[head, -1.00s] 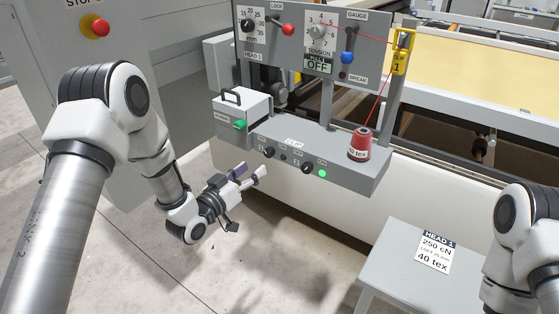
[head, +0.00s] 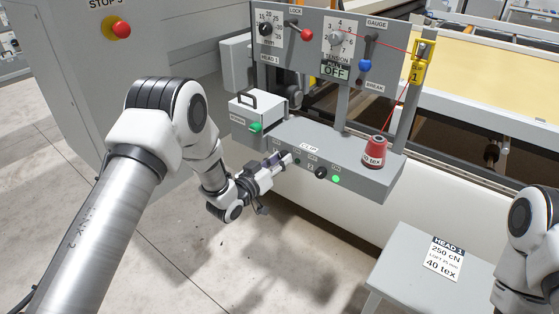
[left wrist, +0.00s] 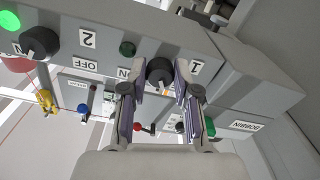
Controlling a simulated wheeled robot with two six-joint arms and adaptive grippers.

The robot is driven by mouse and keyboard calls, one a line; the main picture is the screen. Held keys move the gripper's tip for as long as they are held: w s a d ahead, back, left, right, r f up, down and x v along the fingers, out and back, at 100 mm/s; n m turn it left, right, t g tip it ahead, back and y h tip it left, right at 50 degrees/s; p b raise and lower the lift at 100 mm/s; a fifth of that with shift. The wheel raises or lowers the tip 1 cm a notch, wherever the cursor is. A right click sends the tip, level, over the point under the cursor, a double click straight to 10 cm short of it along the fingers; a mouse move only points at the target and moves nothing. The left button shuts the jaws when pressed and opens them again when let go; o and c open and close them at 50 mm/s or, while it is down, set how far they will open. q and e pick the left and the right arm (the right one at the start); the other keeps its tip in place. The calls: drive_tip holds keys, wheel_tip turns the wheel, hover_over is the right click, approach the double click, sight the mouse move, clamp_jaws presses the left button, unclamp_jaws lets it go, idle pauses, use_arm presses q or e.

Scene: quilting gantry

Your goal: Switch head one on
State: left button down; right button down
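The black rotary switch by the label 1, head one's switch (left wrist: 159,72), shows in the left wrist view. In the head view my left gripper covers it. My left gripper (head: 282,160) is at the front of the grey box; in the left wrist view its two fingers (left wrist: 158,84) stand apart on either side of that knob. I cannot tell whether they touch it. The green lamp beside it (left wrist: 127,48) is dark. The switch by label 2 (head: 320,173) has a lit green lamp (head: 336,179). My right gripper is out of view.
A red thread cone (head: 374,151) stands on the box's right end. A small grey box with a green button (head: 255,127) is at its left. The dial panel (head: 300,55) rises behind. A grey stool with a card (head: 400,265) stands in front.

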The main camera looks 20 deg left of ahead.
use_arm(q)
drive_tip(key=shift+a+m+b, duration=0.15)
drive_tip(key=shift+m+b, duration=5.3)
drive_tip(key=shift+m, duration=0.55)
drive_tip(key=c, duration=0.9)
unclamp_jaws()
drive_tip(key=shift+o, duration=0.2)
